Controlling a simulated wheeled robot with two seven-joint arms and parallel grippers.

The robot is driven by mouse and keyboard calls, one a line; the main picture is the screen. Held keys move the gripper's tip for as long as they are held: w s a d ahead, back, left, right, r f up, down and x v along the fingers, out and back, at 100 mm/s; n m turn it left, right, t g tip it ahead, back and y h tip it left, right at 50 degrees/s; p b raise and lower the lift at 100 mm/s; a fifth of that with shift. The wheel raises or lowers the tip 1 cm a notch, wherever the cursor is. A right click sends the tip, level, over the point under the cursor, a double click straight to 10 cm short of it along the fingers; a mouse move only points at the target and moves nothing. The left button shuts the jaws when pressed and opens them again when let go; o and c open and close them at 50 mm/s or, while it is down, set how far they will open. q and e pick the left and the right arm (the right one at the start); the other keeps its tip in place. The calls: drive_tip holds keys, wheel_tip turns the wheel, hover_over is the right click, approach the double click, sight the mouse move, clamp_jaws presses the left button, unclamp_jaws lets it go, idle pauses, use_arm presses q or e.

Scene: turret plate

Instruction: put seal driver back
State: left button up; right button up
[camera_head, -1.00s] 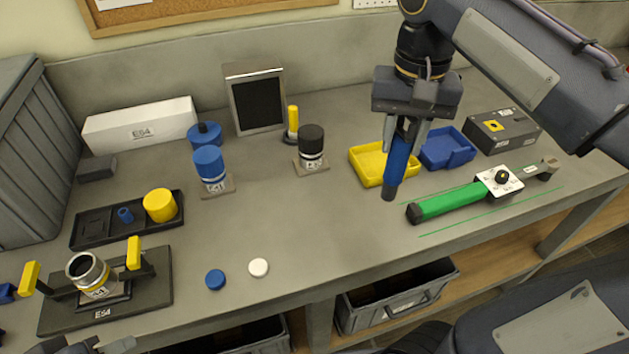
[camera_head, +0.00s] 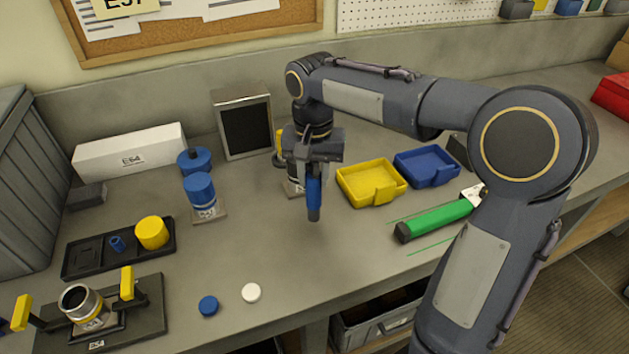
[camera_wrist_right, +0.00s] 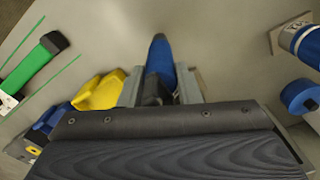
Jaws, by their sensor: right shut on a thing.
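A blue rod-shaped tool with a dark lower end (camera_head: 314,203), which I take to be the seal driver, hangs upright from my right gripper (camera_head: 313,180). The gripper is shut on it above the middle of the bench. In the right wrist view the blue tool (camera_wrist_right: 160,62) shows between the two fingers. Its lower end looks clear of the bench top. A stand with a black-topped cylinder (camera_head: 293,188) is partly hidden behind the gripper. A blue cylinder on a labelled stand (camera_head: 200,190) is to the left. My left gripper is out of view.
A yellow tray (camera_head: 360,198) and a blue tray (camera_head: 427,180) sit right of the gripper. A green-handled tool (camera_head: 435,219) lies nearer. A black tray (camera_head: 88,262), a yellow-handled fixture (camera_head: 150,318), and blue (camera_head: 208,306) and white (camera_head: 251,292) caps are left. The front middle is clear.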

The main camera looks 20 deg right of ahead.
sight(314, 186)
drive_tip(key=shift+f, duration=1.35)
drive_tip(key=shift+f, duration=0.15)
drive_tip(key=o, duration=1.1)
drive_tip(key=shift+s, duration=0.1)
